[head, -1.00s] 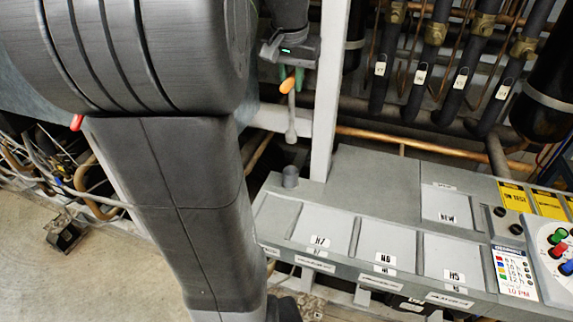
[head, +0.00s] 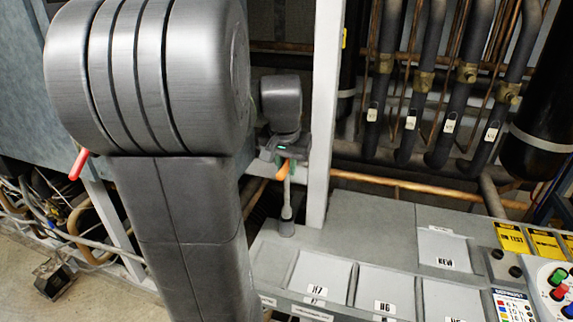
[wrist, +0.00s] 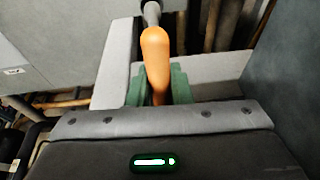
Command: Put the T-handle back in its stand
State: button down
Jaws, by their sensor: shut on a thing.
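The T-handle has an orange grip (head: 284,170) and a grey shaft (head: 286,192) that hangs down below my gripper (head: 288,160). In the wrist view the orange grip (wrist: 156,55) sits between the green fingers of my gripper (wrist: 157,88), which are shut on it. The stand (head: 287,229) is a short grey upright cup at the back left corner of the grey panel. The shaft's lower end is right at the cup's mouth, in line with it. I cannot tell whether it is inside or just above.
A pale upright post (head: 323,110) stands close behind and right of the stand. The grey panel (head: 375,222) has labelled trays, with a control box (head: 555,285) at right. Dark pipes with valves and a copper pipe (head: 420,190) run behind. My arm covers the left.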

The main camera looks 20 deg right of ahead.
jog(key=shift+f+b, duration=0.4)
jog(key=shift+f, duration=0.2)
jog(key=c, duration=1.3)
grip_release()
jog(key=shift+r+p, duration=0.45)
jog(key=shift+r, duration=0.1)
jog(key=b+v, duration=0.1)
jog(key=v, duration=1.1)
jog(key=shift+a, duration=0.1)
